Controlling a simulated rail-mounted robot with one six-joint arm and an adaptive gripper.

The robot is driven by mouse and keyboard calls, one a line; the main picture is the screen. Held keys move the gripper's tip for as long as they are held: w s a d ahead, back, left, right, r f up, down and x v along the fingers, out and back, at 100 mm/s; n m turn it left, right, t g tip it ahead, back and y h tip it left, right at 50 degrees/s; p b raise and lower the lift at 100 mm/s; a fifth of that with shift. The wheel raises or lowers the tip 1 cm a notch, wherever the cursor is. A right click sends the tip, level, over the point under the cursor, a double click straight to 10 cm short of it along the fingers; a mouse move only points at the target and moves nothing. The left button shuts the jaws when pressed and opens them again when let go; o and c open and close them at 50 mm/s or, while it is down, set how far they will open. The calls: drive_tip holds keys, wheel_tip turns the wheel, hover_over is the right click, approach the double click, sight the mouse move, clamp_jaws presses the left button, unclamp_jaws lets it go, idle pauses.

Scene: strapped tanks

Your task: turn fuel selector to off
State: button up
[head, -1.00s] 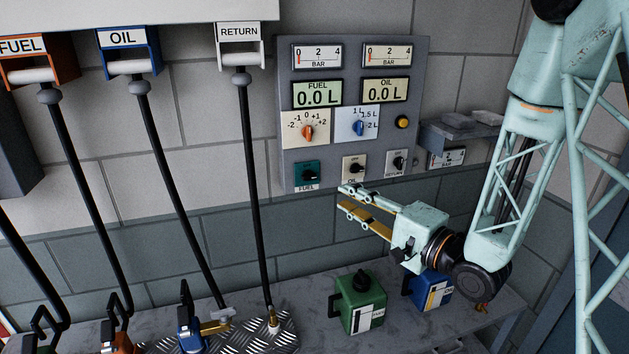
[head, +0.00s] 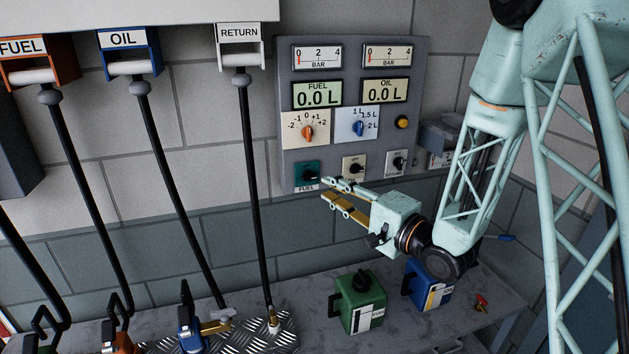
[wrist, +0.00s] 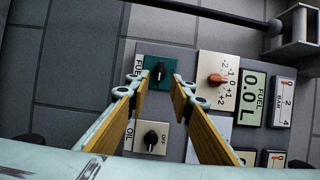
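The fuel selector (head: 308,174) is a black knob on a teal plate at the lower left of the grey control panel (head: 290,60). In the wrist view the fuel selector (wrist: 159,71) shows ahead, between and just beyond the fingertips. My gripper (head: 325,190) is open and empty, below and slightly right of the fuel plate in the head view. In the wrist view the gripper (wrist: 158,84) has its two yellow-padded fingers spread on either side of the knob. I cannot tell whether they touch the plate.
The orange dial (head: 308,132) and blue dial (head: 359,128) are above. A green can (head: 361,303) and a blue can (head: 430,287) stand on the bench below. A hose (head: 252,190) hangs left of the panel.

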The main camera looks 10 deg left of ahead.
sight(311, 178)
drive_tip(key=shift+x, duration=3.75)
clamp_jaws()
